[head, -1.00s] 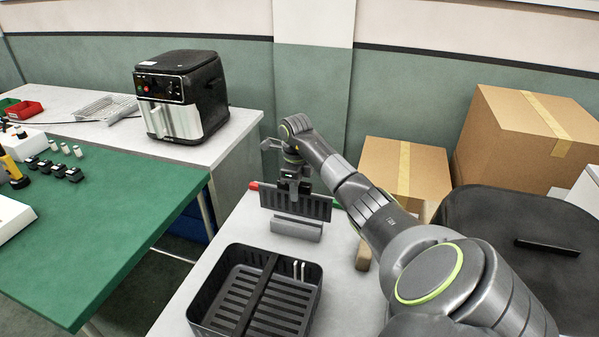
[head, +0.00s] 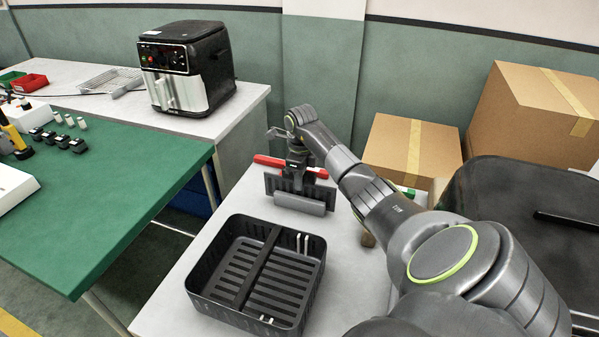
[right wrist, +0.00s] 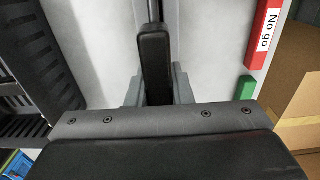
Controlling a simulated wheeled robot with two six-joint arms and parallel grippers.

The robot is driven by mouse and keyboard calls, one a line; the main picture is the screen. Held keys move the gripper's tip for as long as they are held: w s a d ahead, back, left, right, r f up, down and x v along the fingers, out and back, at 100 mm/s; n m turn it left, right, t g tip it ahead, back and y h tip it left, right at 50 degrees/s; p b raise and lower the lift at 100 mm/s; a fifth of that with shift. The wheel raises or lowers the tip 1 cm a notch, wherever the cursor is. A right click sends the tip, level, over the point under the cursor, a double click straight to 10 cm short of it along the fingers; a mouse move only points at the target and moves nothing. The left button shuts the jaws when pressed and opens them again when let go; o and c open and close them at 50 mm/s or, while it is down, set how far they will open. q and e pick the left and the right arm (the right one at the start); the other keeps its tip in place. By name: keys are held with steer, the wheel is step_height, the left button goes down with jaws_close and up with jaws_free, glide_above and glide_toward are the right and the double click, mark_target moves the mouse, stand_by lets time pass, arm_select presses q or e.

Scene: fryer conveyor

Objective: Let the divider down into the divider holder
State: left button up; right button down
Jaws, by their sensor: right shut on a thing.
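The divider (head: 272,184) is a dark slotted plate, upright, in the head view. My right gripper (head: 296,181) is shut on its upper middle from above. The divider holder (head: 300,204) is a grey block on the white table; it hides the divider's lower part. The plate stands low at the holder, but I cannot tell whether its bottom edge rests in the slot. In the right wrist view, the dark finger (right wrist: 153,62) hides most of the divider, and grey parts of the holder (right wrist: 130,93) show on both sides. My left gripper is not in view.
A black basket (head: 203,292) stands on the table in front of the holder. A red bar marked "No go" (right wrist: 264,38) lies behind the holder, with a green piece (right wrist: 245,87) near it. Cardboard boxes (head: 408,155) stand at the right.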

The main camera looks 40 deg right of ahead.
steer(key=shift+f, duration=0.15)
steer(key=shift+d, duration=0.1)
steer(key=c, duration=1.4)
jaws_free()
steer(key=shift+o, duration=1)
step_height(320, 180, up, 9)
steer(key=shift+r+b, duration=0.1)
steer(key=shift+b, duration=0.5)
step_height(320, 180, up, 8)
steer(key=p, duration=0.8)
steer(key=shift+p, duration=0.35)
